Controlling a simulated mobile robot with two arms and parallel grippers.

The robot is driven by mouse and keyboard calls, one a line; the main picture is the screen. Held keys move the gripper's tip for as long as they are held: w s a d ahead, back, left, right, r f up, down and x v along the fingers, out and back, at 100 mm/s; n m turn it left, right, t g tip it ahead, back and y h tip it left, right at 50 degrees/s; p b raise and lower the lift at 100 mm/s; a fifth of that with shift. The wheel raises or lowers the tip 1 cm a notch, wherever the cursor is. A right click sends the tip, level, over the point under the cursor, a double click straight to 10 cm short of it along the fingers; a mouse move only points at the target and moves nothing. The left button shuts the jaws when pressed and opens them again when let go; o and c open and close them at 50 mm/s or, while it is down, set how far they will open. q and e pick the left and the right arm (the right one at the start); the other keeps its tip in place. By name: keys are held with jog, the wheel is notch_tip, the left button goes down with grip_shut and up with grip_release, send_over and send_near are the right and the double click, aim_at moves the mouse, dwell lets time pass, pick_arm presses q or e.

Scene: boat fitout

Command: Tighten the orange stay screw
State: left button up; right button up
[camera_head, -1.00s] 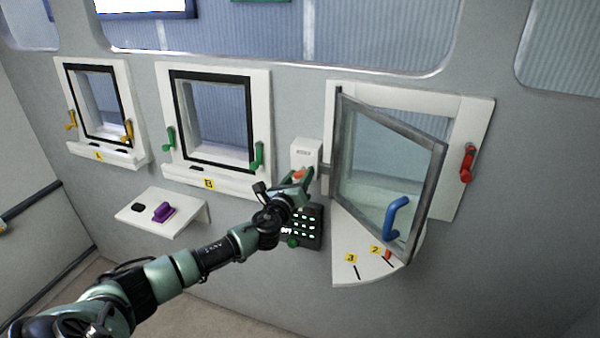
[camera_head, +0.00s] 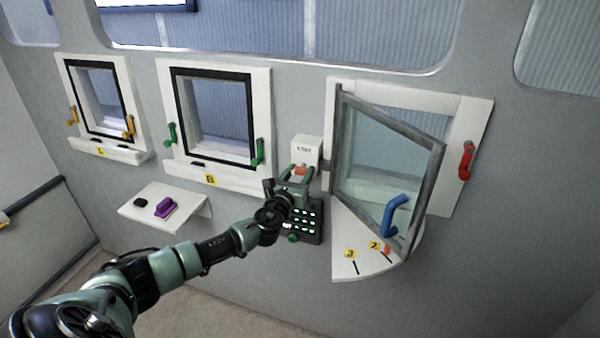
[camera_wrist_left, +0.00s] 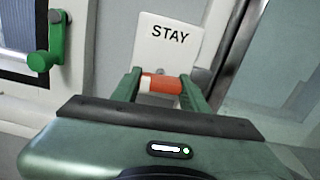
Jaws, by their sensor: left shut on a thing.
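The orange stay screw (camera_wrist_left: 161,84) sits just under the white STAY box (camera_wrist_left: 168,45) in the left wrist view. My left gripper (camera_wrist_left: 162,88) is shut on the screw, with one green finger on each side of it. In the head view, the left gripper (camera_head: 299,173) reaches up to the small orange screw below the white box (camera_head: 307,149), left of the open window's hinge side. The gripper partly hides the screw there. My right gripper is not in view.
A glass window (camera_head: 385,170) with a blue handle (camera_head: 396,215) stands swung open over a white shelf marked 2 and 3 (camera_head: 350,262). A lit keypad (camera_head: 310,222) lies just below the gripper. A shelf with a purple object (camera_head: 165,206) is at left.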

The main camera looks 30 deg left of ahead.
pick_arm(q)
jog(key=shift+f, duration=0.2)
jog(key=o, duration=1.1)
jog(key=shift+o, duration=1.4)
jog(key=shift+r, duration=0.1)
jog(key=b+v, duration=0.1)
jog(key=v, duration=0.7)
jog(key=shift+b, duration=0.3)
jog(key=shift+w+a, duration=0.1)
